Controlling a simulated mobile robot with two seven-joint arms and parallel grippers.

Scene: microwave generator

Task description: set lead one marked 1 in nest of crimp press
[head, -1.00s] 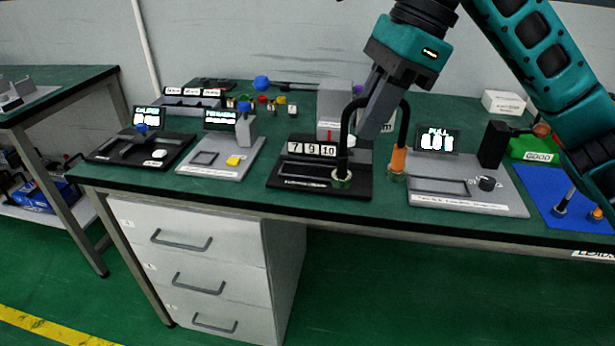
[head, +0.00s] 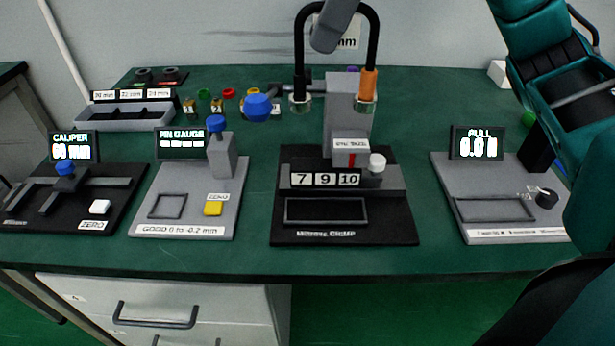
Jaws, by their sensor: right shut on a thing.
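A black lead (head: 300,45) hangs in an upside-down U, with an orange sleeve (head: 368,84) on its right leg and a pale ring-like end on each leg. My right gripper (head: 333,28) is shut on it near the top and holds it above the back of the crimp press. No mark 1 is readable on the lead. The crimp press (head: 400,225) has a black base, a grey column (head: 350,95), dials reading 7 9 10 and a framed rectangular recess (head: 326,211) at the front. I cannot tell which part is its nest. My left gripper is not in view.
A pin gauge (head: 192,190) and a caliper station (head: 75,190) stand left of the press; a pull tester (head: 495,190) stands right. A blue-knobbed lever (head: 257,107) and several small coloured rings lie behind. Green bench shows between the stations.

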